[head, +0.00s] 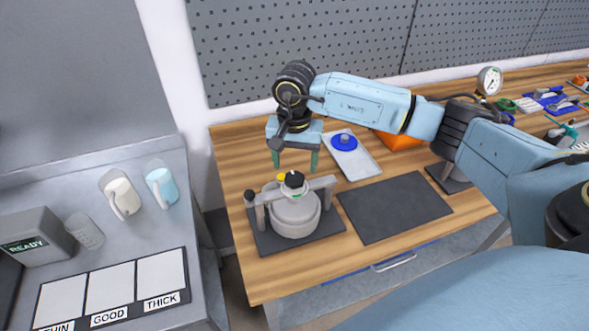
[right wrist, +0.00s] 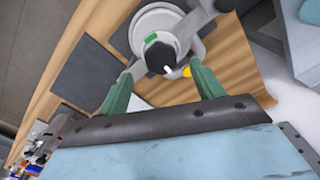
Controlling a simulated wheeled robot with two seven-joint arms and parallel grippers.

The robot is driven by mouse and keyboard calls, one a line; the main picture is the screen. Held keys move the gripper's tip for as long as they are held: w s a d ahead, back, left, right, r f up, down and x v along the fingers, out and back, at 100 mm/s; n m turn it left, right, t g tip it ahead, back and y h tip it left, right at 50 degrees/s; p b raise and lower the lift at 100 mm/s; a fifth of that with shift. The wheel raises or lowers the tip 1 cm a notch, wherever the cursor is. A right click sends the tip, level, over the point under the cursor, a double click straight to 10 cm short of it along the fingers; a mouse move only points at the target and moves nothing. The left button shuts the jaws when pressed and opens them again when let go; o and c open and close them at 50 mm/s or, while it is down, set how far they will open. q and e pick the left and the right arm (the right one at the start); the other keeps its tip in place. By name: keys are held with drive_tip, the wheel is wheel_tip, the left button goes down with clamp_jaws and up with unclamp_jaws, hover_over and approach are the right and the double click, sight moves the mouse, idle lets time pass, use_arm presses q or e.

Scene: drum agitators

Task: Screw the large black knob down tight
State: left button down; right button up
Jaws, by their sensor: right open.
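The large black knob (head: 294,179) sits on top of a grey round drum (head: 295,213) under a grey crossbar frame. In the right wrist view the knob (right wrist: 159,57) is a black disc with a white pointer mark, with a green patch and a yellow part beside it. My right gripper (head: 296,167) is open, fingers pointing down, above and slightly behind the knob. In the right wrist view its green fingers (right wrist: 160,85) are spread wide with nothing between them; the knob appears beyond the fingertips. My left gripper is not in view.
A smaller black knob (head: 250,195) tops the frame's left post. A dark mat (head: 395,207) lies to the right. Behind are a tray (head: 361,165) with a blue round part and an orange bin (head: 398,141). A grey bench with cups and labelled cards stands left.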

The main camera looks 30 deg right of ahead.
sight(294, 178)
drive_tip(key=shift+f+p, duration=0.35)
drive_tip(key=shift+f, duration=1.95)
drive_tip(key=shift+c, duration=0.2)
drive_tip(key=c, duration=1)
